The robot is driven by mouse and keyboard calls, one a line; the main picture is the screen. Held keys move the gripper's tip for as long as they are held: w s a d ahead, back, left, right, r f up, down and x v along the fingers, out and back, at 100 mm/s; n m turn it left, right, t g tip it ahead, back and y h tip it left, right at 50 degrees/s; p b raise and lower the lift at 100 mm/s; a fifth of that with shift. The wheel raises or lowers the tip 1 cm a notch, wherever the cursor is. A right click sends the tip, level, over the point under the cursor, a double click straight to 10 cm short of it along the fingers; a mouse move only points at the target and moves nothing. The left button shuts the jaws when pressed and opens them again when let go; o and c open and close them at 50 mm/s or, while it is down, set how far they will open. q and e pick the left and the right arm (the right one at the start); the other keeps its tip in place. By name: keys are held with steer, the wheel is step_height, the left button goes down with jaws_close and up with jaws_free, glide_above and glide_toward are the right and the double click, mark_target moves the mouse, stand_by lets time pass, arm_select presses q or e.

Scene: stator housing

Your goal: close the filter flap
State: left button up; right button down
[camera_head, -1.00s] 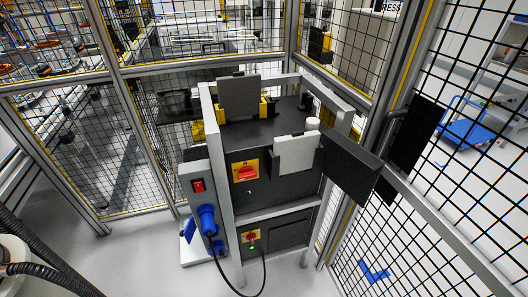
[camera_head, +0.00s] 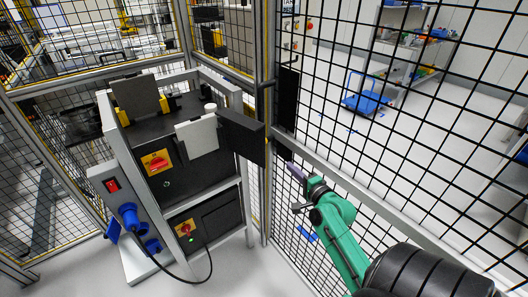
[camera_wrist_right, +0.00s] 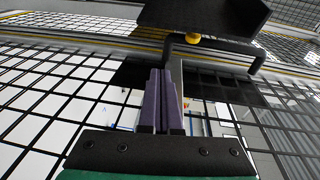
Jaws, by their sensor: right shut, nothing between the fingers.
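A dark flat flap (camera_head: 241,137), which looks like the filter flap, stands swung out from the right side of the frame of the black machine cabinet (camera_head: 185,165). A light grey plate (camera_head: 197,138) sits at its left. My right gripper (camera_head: 291,166) is to the right of the flap and slightly lower, in front of the mesh fence, apart from the flap in the picture. Its purple fingers are shut and empty. They also show together in the right wrist view (camera_wrist_right: 161,80). My left gripper is not in view.
A mesh fence (camera_head: 355,140) with a grey rail runs close along the right. A black panel (camera_head: 288,98) is on the fence post side. In the wrist view, a black bar handle (camera_wrist_right: 225,50) and a dark panel (camera_wrist_right: 205,14) are ahead of the fingertips.

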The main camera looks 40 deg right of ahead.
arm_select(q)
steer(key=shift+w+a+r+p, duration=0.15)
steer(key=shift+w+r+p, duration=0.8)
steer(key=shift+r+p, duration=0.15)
arm_select(e)
steer(key=w+r, duration=0.4)
steer(key=w, duration=0.7)
steer(key=shift+d+m+t, duration=0.15)
steer(key=shift+m+t, duration=0.15)
steer(key=shift+t, duration=0.1)
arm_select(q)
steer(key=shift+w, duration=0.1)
arm_select(e)
steer(key=shift+f, duration=0.1)
